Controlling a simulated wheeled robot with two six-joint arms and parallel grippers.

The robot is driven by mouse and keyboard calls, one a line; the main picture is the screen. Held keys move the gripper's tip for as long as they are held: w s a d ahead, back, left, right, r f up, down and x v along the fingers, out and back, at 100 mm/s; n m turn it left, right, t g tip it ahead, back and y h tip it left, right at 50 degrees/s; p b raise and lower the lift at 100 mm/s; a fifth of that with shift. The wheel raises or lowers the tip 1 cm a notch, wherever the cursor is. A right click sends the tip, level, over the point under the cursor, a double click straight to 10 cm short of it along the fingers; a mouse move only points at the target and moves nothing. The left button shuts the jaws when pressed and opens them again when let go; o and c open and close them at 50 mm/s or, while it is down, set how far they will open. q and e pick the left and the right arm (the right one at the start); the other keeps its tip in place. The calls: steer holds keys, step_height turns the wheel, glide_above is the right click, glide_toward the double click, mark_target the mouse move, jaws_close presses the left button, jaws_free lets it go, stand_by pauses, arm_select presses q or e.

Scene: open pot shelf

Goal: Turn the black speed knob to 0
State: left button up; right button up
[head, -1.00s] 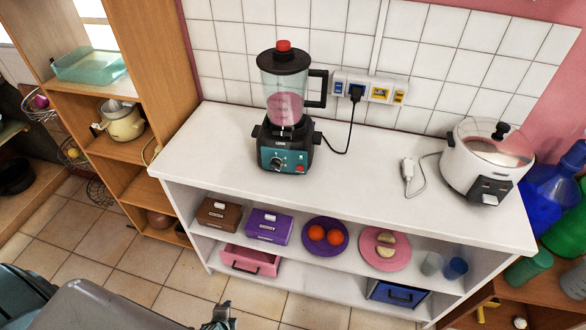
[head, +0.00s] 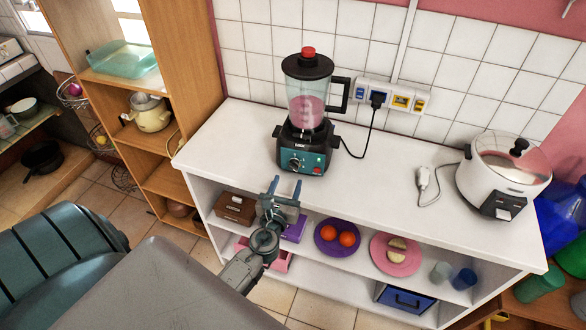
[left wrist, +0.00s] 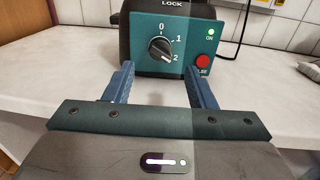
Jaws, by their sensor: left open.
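The black speed knob (left wrist: 160,50) sits on the teal front panel of the blender (head: 306,110); it also shows small in the head view (head: 295,163). In the left wrist view its ridge slants from upper left to lower right, with the lower right end toward the 2. The 0 mark is above it and the 1 at its right. My right gripper is out of view.
A red button (left wrist: 203,61) and a lit green ON light (left wrist: 209,31) are right of the knob. The white counter (head: 370,183) is clear around the blender. A cord runs to the wall sockets (head: 392,97). A rice cooker (head: 490,176) stands at the right.

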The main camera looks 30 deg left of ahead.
mark_target(292, 169)
arm_select(q)
steer(key=x, duration=0.6)
steer(key=shift+p, duration=0.4)
steer(key=shift+s, duration=0.1)
steer(key=c, duration=0.9)
steer(key=shift+c, duration=0.3)
